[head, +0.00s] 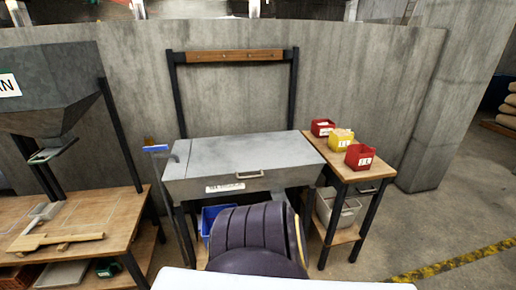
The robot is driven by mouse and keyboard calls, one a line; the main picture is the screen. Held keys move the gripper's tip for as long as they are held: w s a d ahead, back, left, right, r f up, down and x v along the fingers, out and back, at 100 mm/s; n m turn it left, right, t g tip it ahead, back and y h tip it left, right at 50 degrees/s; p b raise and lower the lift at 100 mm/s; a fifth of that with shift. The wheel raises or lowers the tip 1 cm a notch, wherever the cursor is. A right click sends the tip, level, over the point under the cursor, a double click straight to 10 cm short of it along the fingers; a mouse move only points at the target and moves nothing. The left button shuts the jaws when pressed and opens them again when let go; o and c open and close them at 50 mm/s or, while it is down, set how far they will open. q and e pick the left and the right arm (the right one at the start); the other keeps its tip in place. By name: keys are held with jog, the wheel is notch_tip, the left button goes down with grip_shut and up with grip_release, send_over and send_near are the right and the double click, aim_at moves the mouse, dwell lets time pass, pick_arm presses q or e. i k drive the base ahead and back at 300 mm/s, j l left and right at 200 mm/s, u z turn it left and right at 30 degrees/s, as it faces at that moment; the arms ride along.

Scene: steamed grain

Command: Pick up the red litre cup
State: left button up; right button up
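A red cup (360,158) with a white label, which seems to read 1 L, stands on the front part of the narrow wooden side table (343,171). A yellow cup (341,140) with a white label stands just behind it to the left. A second, smaller-looking red cup (322,127) stands farther back near the table's rear edge. The cups form a slanting row, and nothing holds the front red cup. Neither of my grippers shows in the head view.
A grey metal bench (245,150) with a drawer handle stands left of the side table. A grey bin (338,209) sits on the lower shelf. At left, a wooden table (82,226) stands under a dark hopper (45,90). The floor at right is open.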

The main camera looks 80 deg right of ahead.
aim_at(359, 157)
jog(key=z, duration=3.75)
